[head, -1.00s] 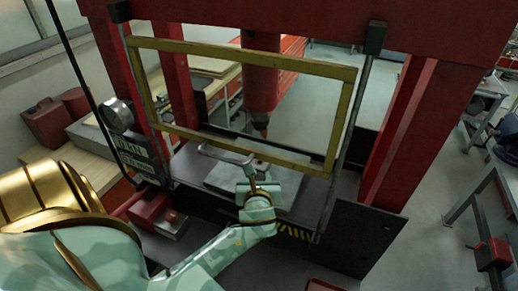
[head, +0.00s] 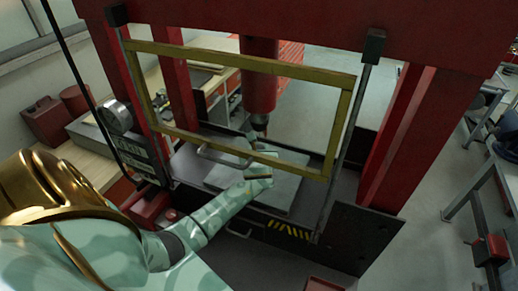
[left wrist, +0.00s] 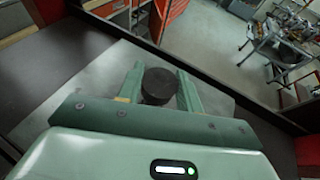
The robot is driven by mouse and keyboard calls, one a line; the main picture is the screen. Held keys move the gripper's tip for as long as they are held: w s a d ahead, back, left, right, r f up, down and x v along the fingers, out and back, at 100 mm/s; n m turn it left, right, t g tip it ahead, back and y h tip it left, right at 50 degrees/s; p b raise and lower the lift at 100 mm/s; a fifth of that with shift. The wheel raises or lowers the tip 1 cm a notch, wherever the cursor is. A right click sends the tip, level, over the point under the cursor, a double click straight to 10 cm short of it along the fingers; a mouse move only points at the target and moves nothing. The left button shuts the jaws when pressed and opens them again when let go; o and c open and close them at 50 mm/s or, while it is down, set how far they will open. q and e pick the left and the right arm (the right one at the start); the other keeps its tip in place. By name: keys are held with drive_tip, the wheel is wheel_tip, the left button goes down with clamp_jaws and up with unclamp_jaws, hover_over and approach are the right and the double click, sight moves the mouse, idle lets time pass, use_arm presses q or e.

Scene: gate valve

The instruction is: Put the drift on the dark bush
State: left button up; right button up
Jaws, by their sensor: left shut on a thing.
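My left gripper (head: 258,160) reaches in over the grey press plate (head: 286,194), close to the yellow guard's lower bar. In the left wrist view its two green fingers are shut on a dark round piece (left wrist: 159,85), whose flat top faces the camera. I take this to be the drift, though its lower end is hidden. The gripper is close below the tip of the red press ram (head: 260,92). I cannot pick out the dark bush surely; the gripper and the guard bar cover part of that area. My right gripper is not in view.
The yellow guard frame (head: 347,108) with its grey handle (head: 218,158) hangs in front of the ram. Red press columns (head: 400,140) stand on both sides. A red block (head: 150,208) lies at the left. The plate's front right part is clear.

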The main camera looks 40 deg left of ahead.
use_arm(q)
drive_tip(key=shift+s+d, duration=0.1)
drive_tip(key=shift+s, duration=0.05)
drive_tip(key=o, duration=1.2)
drive_tip(key=shift+f, duration=0.15)
drive_tip(key=shift+d+r, duration=0.1)
drive_tip(key=shift+r, duration=0.15)
drive_tip(key=v, duration=0.7)
drive_tip(key=shift+s, duration=0.1)
